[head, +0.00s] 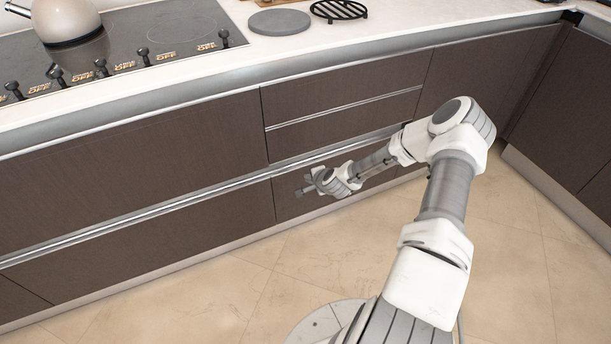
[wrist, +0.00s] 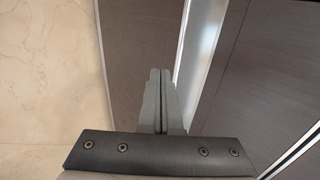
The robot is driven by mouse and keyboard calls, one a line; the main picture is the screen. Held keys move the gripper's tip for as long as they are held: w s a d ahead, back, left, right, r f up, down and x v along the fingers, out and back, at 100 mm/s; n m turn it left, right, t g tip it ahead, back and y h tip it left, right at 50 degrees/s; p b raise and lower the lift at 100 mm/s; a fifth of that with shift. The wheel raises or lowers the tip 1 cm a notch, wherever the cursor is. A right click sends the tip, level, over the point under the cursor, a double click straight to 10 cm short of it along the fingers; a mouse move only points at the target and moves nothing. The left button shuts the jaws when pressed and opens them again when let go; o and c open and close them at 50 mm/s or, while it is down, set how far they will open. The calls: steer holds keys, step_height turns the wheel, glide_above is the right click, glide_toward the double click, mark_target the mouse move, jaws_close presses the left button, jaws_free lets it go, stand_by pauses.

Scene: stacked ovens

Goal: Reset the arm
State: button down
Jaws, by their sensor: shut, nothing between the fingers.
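My gripper (head: 308,186) is at the end of my outstretched arm, low in front of the brown drawer fronts in the head view. In the wrist view my gripper (wrist: 160,75) shows its two grey fingers pressed together, with nothing between them. Behind the fingers lie a brown drawer front (wrist: 140,35) and a bright metal handle strip (wrist: 201,50). I cannot tell whether the fingertips touch the drawer front.
Brown drawers (head: 130,165) with metal strips run below a white counter (head: 275,48). A cooktop with knobs (head: 130,40), a kettle (head: 66,20), a grey disc (head: 279,21) and a black trivet (head: 338,10) sit on top. The tiled floor (head: 520,250) is clear.

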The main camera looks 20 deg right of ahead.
steer(key=p+v, duration=0.1)
steer(key=v, duration=0.4)
steer(key=shift+s+r, duration=0.25)
steer(key=shift+r, duration=0.1)
